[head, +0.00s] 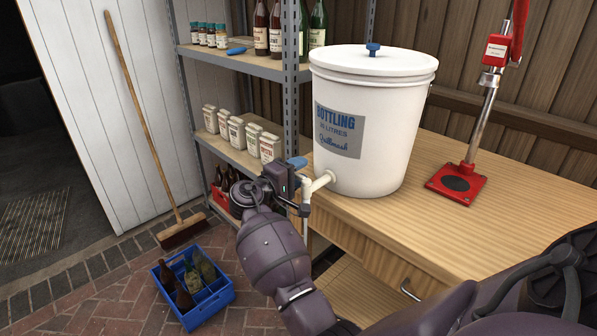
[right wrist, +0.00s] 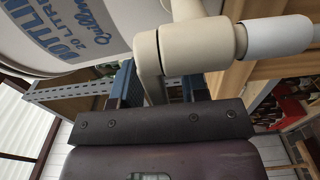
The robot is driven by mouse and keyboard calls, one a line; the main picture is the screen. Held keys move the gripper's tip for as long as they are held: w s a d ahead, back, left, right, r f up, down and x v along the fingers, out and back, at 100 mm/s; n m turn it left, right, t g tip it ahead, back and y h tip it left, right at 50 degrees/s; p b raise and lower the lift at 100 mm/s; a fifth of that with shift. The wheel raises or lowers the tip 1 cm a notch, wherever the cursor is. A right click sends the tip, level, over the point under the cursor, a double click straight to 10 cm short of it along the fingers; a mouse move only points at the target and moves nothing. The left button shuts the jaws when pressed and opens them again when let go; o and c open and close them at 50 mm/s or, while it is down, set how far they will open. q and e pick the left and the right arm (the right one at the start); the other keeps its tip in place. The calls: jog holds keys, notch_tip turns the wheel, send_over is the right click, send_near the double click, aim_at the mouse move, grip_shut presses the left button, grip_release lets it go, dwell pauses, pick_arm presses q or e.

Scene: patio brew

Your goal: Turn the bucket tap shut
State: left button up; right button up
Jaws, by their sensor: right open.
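The white bottling bucket (head: 385,120) stands lidded on the wooden bench. Its cream tap (head: 322,181) sticks out low on the left side, with a pale spout hanging down. My right gripper (head: 294,180) is at the tap from the left, its far part overlapping it in the head view. In the right wrist view, the right gripper's (right wrist: 158,88) fingers are apart. A cream arm of the tap (right wrist: 148,62) reaches down between them, nearer the left finger; contact cannot be told. The white spout tube (right wrist: 280,38) points right. My left gripper is not in view.
The bench (head: 440,220) is clear in front of the bucket. A red bench capper (head: 460,182) stands to its right. Metal shelves (head: 250,66) with bottles and cartons are behind. A blue crate (head: 212,308) of bottles and a broom (head: 150,140) are at left.

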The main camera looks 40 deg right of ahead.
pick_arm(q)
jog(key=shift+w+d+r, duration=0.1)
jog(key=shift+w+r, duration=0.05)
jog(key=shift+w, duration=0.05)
pick_arm(e)
jog(key=s+a, duration=0.1)
jog(key=a, duration=0.9)
jog(key=shift+a, duration=0.4)
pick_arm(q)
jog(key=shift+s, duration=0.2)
